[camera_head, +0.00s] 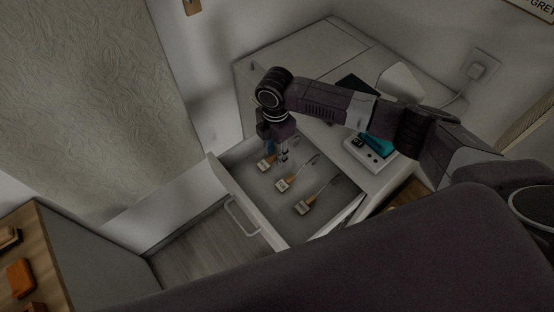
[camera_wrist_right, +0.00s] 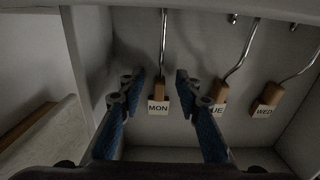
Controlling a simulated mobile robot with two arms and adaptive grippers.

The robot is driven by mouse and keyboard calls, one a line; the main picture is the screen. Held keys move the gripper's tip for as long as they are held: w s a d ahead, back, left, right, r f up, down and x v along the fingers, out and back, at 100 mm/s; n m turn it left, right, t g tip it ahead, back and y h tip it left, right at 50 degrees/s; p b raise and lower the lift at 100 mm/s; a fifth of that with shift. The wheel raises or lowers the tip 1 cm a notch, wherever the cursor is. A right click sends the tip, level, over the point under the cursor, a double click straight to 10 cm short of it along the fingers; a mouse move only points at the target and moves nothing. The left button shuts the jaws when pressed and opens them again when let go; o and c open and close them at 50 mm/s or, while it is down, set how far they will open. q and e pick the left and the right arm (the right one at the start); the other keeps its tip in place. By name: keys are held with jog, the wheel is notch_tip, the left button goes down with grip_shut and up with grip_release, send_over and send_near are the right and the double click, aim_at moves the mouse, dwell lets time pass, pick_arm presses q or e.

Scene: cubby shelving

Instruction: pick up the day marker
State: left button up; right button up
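Three day markers lie in the open drawer (camera_head: 236,187), each a wooden block with a white label and a metal wire stem. The MON marker (camera_wrist_right: 159,106) is on the left in the right wrist view, and it also shows in the head view (camera_head: 264,165). The marker reading "UE", its first letter hidden by a finger (camera_wrist_right: 219,96), is in the middle; it shows in the head view (camera_head: 283,186). The WED marker (camera_wrist_right: 266,99) is on the right. My right gripper (camera_wrist_right: 156,82) is open, pointing down, its blue fingers either side of MON without visible contact. My left gripper is out of view.
The drawer's front handle (camera_head: 240,215) faces lower left. On the cabinet top (camera_head: 330,50) stand a white device (camera_head: 371,153) with a teal part and a dark item. A wooden surface (camera_head: 22,245) with orange-brown blocks is at far left.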

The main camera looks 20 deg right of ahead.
jog(key=shift+f, duration=0.2)
jog(key=shift+c, duration=0.3)
grip_shut()
jog(key=shift+r, duration=0.1)
